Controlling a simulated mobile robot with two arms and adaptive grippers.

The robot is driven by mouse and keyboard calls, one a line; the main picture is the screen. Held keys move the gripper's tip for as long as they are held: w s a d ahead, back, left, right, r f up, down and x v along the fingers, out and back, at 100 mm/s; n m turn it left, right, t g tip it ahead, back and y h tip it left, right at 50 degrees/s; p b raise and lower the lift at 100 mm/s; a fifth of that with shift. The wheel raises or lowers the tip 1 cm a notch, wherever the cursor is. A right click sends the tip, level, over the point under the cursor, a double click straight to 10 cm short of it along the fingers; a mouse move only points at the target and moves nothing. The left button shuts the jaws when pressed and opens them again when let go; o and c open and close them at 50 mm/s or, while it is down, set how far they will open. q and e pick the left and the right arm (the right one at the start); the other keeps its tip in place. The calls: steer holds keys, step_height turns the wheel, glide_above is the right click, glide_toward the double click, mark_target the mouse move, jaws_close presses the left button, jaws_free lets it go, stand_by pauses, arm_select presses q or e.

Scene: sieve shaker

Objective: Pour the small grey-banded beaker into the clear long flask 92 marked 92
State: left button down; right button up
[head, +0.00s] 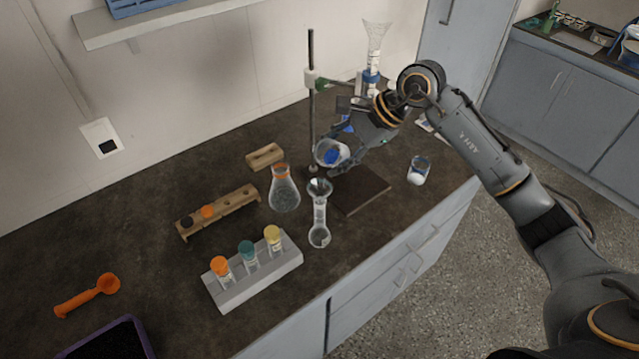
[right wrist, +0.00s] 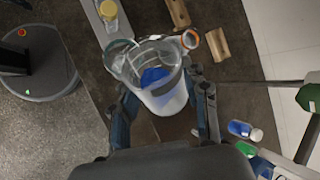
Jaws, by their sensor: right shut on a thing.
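My right gripper (head: 343,150) is shut on a small clear beaker (head: 328,153) holding blue contents, raised above the bench. The beaker is tilted, its mouth facing left and toward the head camera. In the right wrist view the beaker (right wrist: 165,92) sits between the fingers, with the blue contents at its bottom. A clear long-necked flask (head: 320,216) with a wide funnel-like mouth stands upright on the bench, below and slightly left of the beaker. Its marking is too small to read. The beaker and the flask are apart in the head view. My left gripper is not in view.
An orange-rimmed conical flask (head: 284,194) stands left of the long flask. A white rack (head: 262,277) with capped vials is in front. Another beaker (head: 418,171) with white contents is at right.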

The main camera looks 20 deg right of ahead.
steer(key=shift+s+r, duration=0.15)
steer(key=shift+r, duration=0.05)
steer(key=shift+h+p, duration=0.4)
steer(key=shift+p, duration=0.1)
steer(key=shift+r+t, duration=0.2)
steer(key=shift+t, duration=0.1)
steer(key=shift+n+h, duration=0.3)
steer(key=shift+f, duration=0.15)
steer(key=shift+t+b, duration=0.3)
steer(key=shift+f+h, duration=0.1)
steer(key=shift+h, duration=0.2)
steer(key=shift+b, duration=0.4)
